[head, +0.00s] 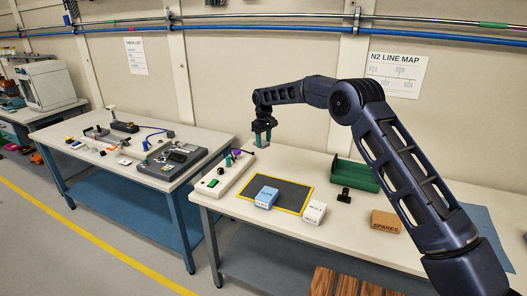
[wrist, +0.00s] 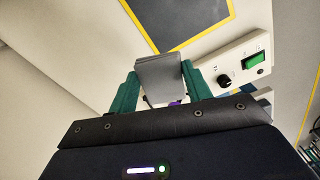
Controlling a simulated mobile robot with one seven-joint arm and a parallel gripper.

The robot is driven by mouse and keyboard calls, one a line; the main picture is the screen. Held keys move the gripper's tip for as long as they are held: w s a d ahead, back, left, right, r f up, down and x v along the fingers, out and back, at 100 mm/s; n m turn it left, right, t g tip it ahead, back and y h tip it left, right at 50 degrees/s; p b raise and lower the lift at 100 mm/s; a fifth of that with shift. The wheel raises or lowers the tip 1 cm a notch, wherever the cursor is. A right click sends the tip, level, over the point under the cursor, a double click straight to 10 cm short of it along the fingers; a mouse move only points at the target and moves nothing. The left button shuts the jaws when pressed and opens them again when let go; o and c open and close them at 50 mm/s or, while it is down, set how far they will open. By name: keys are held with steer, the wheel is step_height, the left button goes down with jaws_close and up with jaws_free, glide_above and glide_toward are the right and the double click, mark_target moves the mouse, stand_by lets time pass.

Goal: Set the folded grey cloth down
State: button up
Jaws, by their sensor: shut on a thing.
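The folded grey cloth (wrist: 158,72) is a small flat grey block between the two teal fingers of my gripper (wrist: 160,76) in the wrist view. My gripper (head: 263,135) is shut on it. In the head view the gripper points down above the back left part of the right-hand table (head: 375,240). The cloth is hard to make out there, and I cannot tell its exact height over the table. A dark mat with a yellow border (head: 292,195) lies on this table, in front and to the right of the gripper.
A green tray (head: 355,176), a black object (head: 344,195) and a brown spares box (head: 386,221) are to the right.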

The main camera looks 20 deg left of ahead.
steer(key=shift+r, duration=0.45)
steer(key=shift+w+d+r, duration=0.15)
steer(key=shift+d+r, duration=0.05)
steer(key=shift+d, duration=0.2)
steer(key=w+d+n, duration=0.1)
steer(key=d+n, duration=0.1)
steer(key=d, duration=0.8)
steer(key=n, duration=0.2)
glide_above(301, 188)
step_height(301, 188, down, 20)
steer(key=shift+d+r, duration=0.15)
steer(key=o, duration=0.9)
steer(key=shift+o, duration=0.2)
